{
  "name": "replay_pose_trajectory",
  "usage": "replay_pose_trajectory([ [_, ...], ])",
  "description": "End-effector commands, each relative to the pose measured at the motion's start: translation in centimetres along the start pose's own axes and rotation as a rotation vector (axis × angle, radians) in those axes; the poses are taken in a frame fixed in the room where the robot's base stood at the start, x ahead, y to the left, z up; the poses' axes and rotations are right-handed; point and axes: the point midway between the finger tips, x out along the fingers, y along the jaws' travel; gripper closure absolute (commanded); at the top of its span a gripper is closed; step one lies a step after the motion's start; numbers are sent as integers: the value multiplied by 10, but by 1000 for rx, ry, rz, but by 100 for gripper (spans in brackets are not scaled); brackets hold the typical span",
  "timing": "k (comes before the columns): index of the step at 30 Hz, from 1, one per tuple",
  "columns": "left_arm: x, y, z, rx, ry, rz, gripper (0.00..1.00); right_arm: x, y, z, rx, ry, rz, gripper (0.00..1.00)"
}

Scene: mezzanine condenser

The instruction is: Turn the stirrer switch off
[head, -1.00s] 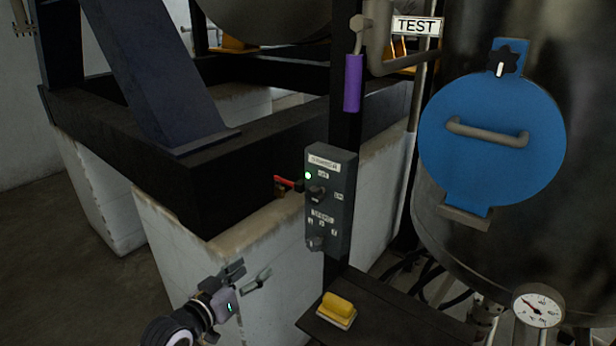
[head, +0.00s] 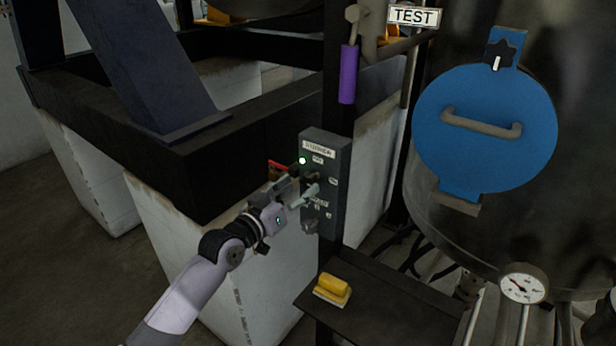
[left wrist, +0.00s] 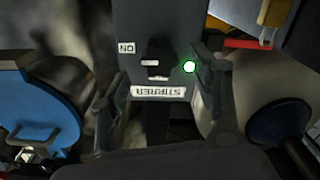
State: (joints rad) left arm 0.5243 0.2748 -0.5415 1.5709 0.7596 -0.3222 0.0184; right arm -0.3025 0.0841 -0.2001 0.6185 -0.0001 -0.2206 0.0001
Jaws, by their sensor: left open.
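The stirrer switch is a black knob (left wrist: 158,56) on a grey control box (head: 338,160). In the left wrist view, which is upside down, its white mark lies toward the ON label (left wrist: 127,47). A green lamp (left wrist: 189,67) beside it is lit. The STIRRER label (left wrist: 159,92) sits next to the knob. My left gripper (head: 303,187) is open in front of the box. In the wrist view its fingers stand on either side of the knob; I cannot tell whether they touch it. In the head view the gripper partly covers the switch. My right gripper is not in view.
A lower speed knob (head: 309,226) sits on the same box. A red handle (head: 278,165) is just left of the box. A yellow-handled block (head: 333,288) lies on the dark shelf (head: 375,300) below. A large tank with a blue hatch (head: 485,155) stands at right.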

Motion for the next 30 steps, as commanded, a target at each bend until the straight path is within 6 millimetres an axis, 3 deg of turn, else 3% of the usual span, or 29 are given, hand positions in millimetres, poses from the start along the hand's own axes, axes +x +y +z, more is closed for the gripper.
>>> replay_pose_trajectory([
  [3, 21, 0, -2, 0, 0, 0, 43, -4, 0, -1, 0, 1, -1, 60],
  [9, 40, 0, 0, 0, -1, 0, 43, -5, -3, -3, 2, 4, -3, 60],
  [20, 44, 0, 0, 0, 0, 0, 43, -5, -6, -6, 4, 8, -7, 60],
  [30, 44, 0, 0, 0, -1, -1, 64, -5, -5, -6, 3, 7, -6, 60],
])
